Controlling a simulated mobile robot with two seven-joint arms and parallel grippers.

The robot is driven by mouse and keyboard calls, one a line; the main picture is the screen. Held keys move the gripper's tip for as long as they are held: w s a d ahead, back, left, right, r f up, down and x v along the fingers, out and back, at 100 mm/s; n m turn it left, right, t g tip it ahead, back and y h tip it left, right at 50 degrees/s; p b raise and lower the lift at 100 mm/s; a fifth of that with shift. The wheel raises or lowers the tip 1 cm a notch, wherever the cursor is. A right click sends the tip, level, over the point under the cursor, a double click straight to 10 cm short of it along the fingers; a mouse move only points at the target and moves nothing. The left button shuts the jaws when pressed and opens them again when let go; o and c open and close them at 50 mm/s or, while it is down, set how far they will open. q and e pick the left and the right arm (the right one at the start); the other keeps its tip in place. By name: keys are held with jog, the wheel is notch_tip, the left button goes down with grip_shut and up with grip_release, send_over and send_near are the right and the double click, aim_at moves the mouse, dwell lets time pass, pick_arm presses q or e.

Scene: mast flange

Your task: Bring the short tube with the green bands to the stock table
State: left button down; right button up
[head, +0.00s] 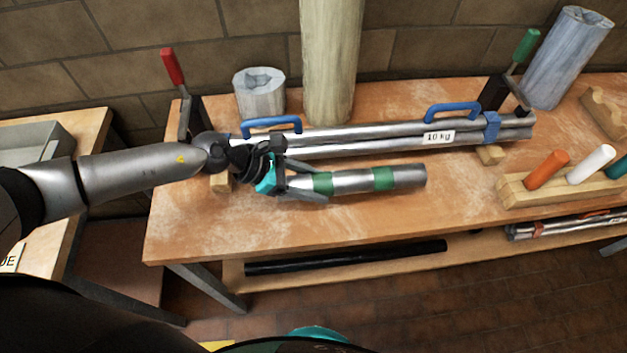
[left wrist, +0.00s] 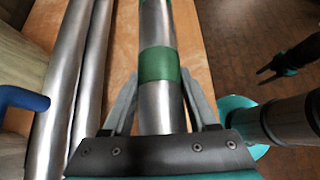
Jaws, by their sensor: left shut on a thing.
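The short tube with the green bands (head: 351,181) is a silver metal tube lying lengthwise over the wooden bench, in front of the long pipe bundle. My left gripper (head: 308,184) is shut around its left end, fingers on both sides. In the left wrist view the tube (left wrist: 158,22) runs away between the fingers of my left gripper (left wrist: 162,100), with a green band just ahead. I cannot tell whether the tube touches the bench. My right gripper (left wrist: 266,74) shows small and dark over the floor, its fingers apart and empty. No readable label identifies the stock table.
The pipe bundle (head: 390,136) with blue handles and a "10 kg" label lies behind the tube. A wooden post (head: 330,60) stands behind it. A peg block (head: 530,192) is on the right. Another table (head: 88,128) with a grey tray (head: 30,148) stands left, across a gap.

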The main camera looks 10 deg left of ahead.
pick_arm(q)
jog(key=shift+f+b, duration=2.3)
jog(key=shift+f, duration=0.4)
jog(key=shift+c, duration=0.5)
grip_release()
jog(key=v, duration=1.5)
jog(key=shift+b, duration=0.3)
jog(key=shift+s+a, duration=0.1)
